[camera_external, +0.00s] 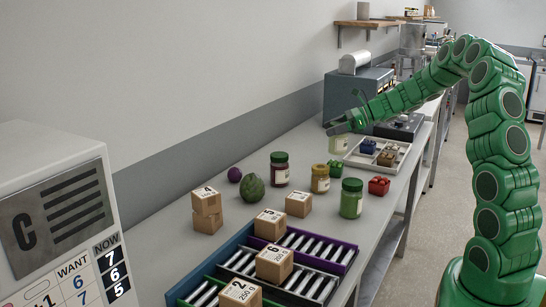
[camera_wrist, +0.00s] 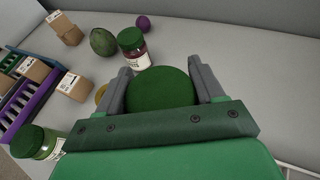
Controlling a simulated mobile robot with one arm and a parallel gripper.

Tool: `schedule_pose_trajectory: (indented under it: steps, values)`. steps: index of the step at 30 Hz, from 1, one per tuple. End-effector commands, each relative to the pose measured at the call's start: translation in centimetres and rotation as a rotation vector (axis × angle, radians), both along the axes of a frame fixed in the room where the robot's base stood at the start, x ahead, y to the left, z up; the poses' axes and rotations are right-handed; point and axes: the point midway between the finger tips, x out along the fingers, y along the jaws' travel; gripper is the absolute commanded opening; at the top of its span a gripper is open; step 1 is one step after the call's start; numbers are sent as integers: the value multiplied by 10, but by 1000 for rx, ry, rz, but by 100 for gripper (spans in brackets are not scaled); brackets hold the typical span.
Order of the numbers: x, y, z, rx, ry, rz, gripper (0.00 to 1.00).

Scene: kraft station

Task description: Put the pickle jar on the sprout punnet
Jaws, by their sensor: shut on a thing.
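My gripper (camera_external: 338,129) is shut on a jar (camera_external: 339,145) with pale green contents, held upright above the counter. In the wrist view its dark green lid (camera_wrist: 160,88) sits between the two fingers of my gripper (camera_wrist: 160,82). Another green-lidded jar (camera_external: 351,199) with green contents stands on the counter. The labels are too small to tell which is the pickle jar. A white tray (camera_external: 404,154) behind holds a blue punnet (camera_external: 368,146) and a brown punnet (camera_external: 386,158). I cannot tell which is the sprout punnet.
A dark red jar (camera_external: 279,170), a yellow jar (camera_external: 320,179), a green vegetable (camera_external: 252,187) and a purple ball (camera_external: 234,174) stand on the counter. Several numbered boxes (camera_external: 207,202) stand by roller lanes (camera_external: 318,246) in front. The counter's left back is clear.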

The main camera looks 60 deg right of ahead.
Motion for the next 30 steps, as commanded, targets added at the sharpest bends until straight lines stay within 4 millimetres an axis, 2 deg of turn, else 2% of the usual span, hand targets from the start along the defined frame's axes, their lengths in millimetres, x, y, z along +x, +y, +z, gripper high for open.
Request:
schedule_pose_trajectory:
  steps: [9,16,28,29,30]
  values:
    - [8,-5,-9,0,-1,-1,16]
    - [7,-4,-38,2,1,-1,16]
    - [7,-4,-41,0,-1,-1,16]
    - [7,-4,-42,-1,-1,-1,69]
    - [7,-4,-41,-1,-1,-1,75]
